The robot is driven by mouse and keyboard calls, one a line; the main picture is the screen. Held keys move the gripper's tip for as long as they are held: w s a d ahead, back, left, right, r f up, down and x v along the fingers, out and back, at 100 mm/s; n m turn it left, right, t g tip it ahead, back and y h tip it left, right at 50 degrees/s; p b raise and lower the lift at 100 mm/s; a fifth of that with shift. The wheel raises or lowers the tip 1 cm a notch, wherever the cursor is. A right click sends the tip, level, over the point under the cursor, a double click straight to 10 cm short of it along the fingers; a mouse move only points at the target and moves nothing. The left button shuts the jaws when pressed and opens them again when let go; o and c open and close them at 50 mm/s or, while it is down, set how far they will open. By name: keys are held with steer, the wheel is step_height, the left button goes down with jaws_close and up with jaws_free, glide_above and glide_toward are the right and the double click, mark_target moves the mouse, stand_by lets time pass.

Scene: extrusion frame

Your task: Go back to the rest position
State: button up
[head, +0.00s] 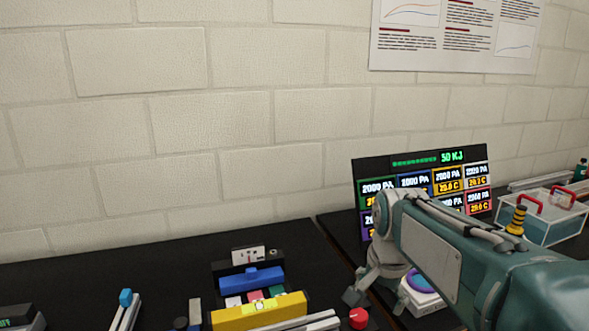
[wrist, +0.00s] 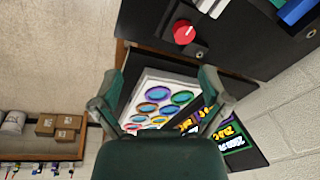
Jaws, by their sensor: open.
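My gripper (head: 376,299) hangs down from my teal arm at the right of the head view, in front of the lit display panel (head: 474,176). In the wrist view my gripper (wrist: 161,92) has its two fingers spread wide apart with nothing between them. Beyond the fingers is a white board with coloured rings (wrist: 148,93), partly covered by my gripper's body. In the head view the board (head: 428,302) is mostly hidden behind my arm. I cannot tell the exact gap between fingers and board.
A red knob (head: 358,318) is just left of my gripper. A yellow bar (head: 259,311) and a blue block (head: 251,278) lie farther left. A clear box with red handles (head: 558,230) is at right. Brown boxes (wrist: 58,126) show in the wrist view. A brick wall stands behind.

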steer(key=s+f+n+t, duration=0.2)
steer(key=s+n, duration=0.6)
steer(key=s, duration=0.8)
steer(key=shift+s+f+n+t, duration=0.35)
steer(key=shift+f+n+t, duration=0.05)
steer(key=shift+t, duration=0.3)
